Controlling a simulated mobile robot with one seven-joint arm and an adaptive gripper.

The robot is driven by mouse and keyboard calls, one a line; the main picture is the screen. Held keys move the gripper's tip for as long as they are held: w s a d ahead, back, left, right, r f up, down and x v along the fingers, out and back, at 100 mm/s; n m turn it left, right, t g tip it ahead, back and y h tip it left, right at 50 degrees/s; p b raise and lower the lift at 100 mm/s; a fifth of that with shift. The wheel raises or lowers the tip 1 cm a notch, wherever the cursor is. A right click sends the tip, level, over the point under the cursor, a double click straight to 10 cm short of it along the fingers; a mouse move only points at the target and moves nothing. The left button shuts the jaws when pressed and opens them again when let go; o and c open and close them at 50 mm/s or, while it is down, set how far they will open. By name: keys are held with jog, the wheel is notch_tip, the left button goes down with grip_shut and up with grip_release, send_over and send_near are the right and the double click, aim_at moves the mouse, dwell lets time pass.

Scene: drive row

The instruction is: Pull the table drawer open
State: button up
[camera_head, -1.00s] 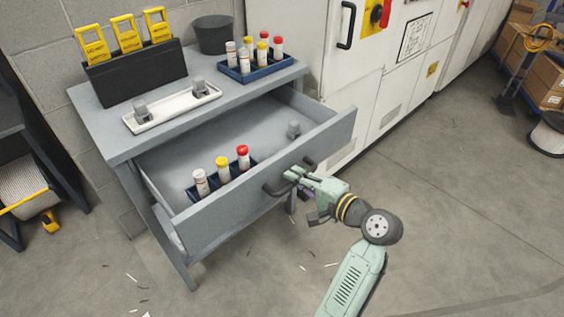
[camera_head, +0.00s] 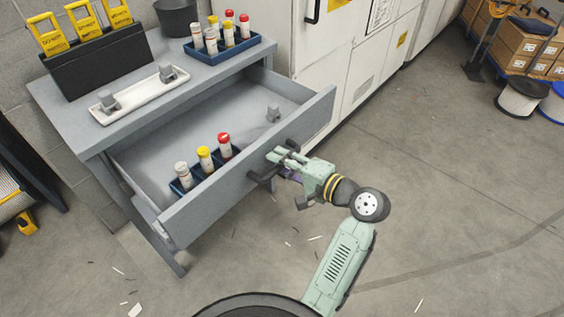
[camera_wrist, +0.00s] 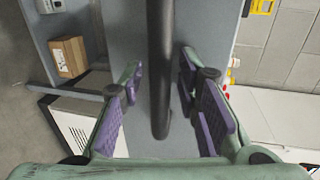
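The grey table (camera_head: 72,123) has its drawer (camera_head: 225,195) pulled well out, with the inside showing. A black bar handle (camera_head: 262,177) is on the drawer front; in the wrist view the handle (camera_wrist: 160,70) runs down the middle. My gripper (camera_head: 279,157) is at the handle in front of the drawer. In the wrist view my gripper (camera_wrist: 161,72) has its purple-padded fingers apart, one on each side of the bar, with gaps visible. Whether either finger touches the bar farther in is hard to see.
The tabletop holds a white tray (camera_head: 135,97), a black sign holder (camera_head: 98,67) and a blue tube rack (camera_head: 222,55). White cabinets (camera_head: 345,60) stand behind right.

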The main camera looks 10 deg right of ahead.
jog(key=shift+d, duration=0.1)
jog(key=v, duration=1.2)
dwell(0.4)
